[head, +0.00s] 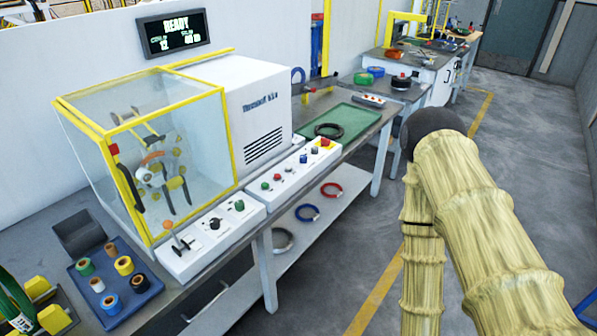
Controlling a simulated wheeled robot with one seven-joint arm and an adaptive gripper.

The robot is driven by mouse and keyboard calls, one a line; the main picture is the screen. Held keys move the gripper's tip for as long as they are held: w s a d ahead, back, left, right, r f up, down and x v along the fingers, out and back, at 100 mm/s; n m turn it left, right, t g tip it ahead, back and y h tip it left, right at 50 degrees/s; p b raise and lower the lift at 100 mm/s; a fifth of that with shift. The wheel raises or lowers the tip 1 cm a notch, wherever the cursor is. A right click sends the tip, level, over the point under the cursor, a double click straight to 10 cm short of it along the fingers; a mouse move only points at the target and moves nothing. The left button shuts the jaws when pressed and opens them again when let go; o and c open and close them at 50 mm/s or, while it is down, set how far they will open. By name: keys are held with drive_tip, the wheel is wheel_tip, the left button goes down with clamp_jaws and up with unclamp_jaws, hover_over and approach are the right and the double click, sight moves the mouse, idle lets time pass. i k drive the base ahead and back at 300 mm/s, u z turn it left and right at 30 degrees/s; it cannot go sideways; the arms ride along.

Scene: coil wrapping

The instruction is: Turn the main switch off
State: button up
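The coil wrapping machine stands on the bench, with a yellow-framed clear guard (150,150) and a white housing (262,115). Along its front run two white control panels. The near panel (190,262) bears an orange-tipped lever (178,239), a black knob (214,223) and a green-and-black control (239,206). The far panel (285,187) bears several small coloured buttons and a red control on yellow (326,143). I cannot tell which is the main switch, nor read any labels. A display (173,32) above reads "READY". My gripper is out of view; only my arm links show at right.
A blue tray (135,313) with several tape rolls sits at near left. The lower shelf (305,235) carries blue and red rings. The floor aisle (520,150) beyond my arm is clear.

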sight(326, 142)
drive_tip(key=z, duration=0.6)
drive_tip(key=i, duration=1.6)
drive_tip(key=u, duration=0.9)
